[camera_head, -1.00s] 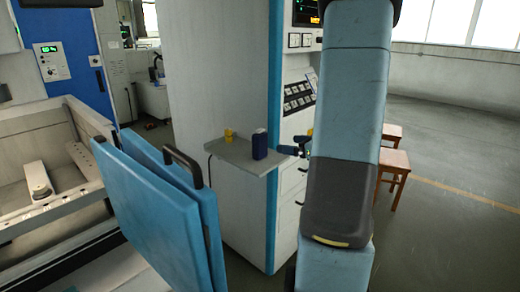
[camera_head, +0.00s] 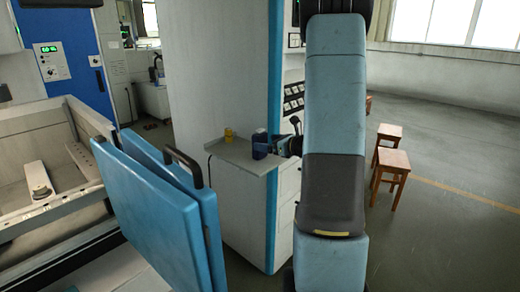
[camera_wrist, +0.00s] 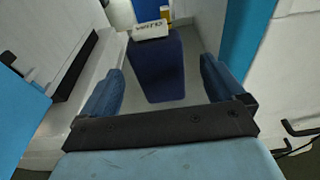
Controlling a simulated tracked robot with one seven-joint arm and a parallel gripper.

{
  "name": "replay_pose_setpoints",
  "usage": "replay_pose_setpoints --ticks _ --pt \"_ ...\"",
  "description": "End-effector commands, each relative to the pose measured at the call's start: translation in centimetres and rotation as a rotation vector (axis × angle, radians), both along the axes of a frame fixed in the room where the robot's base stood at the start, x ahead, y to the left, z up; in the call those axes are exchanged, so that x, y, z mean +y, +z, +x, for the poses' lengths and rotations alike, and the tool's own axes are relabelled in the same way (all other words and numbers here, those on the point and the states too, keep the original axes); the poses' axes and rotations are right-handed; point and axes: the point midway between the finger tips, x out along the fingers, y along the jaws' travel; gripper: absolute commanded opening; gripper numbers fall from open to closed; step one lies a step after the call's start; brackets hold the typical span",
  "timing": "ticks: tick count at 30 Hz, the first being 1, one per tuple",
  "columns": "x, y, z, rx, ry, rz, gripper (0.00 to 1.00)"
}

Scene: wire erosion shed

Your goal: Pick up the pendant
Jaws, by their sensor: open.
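The pendant appears to be a dark blue block (camera_head: 258,138) standing upright on a small grey shelf (camera_head: 230,152); it is not labelled as such. In the wrist view the blue block (camera_wrist: 156,72) has a white top with dark lettering. My gripper (camera_head: 268,147) is at the right side of the block in the head view. In the wrist view its two blue fingers are open, one on each side of the block, with gaps visible. The lower part of the block's near side is partly hidden in the head view.
A small yellow object (camera_head: 229,134) stands on the shelf left of the block, and behind it in the wrist view (camera_wrist: 165,13). A tall white cabinet (camera_head: 218,65) rises behind the shelf. Blue panels (camera_head: 165,205) with a black handle stand at front left. Wooden stools (camera_head: 391,160) are at right.

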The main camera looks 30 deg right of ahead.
Motion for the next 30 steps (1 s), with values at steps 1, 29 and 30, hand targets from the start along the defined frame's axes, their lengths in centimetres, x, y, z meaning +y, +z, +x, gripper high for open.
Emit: replay_pose_setpoints --ticks 1,29,30 --pt "0.5 -0.3 0.7 0.001 0.003 0.001 0.96" --pt "1.1 -0.7 2.6 0.000 0.000 0.001 0.46" --pt "1.1 -0.7 2.6 0.000 0.000 0.001 0.42"
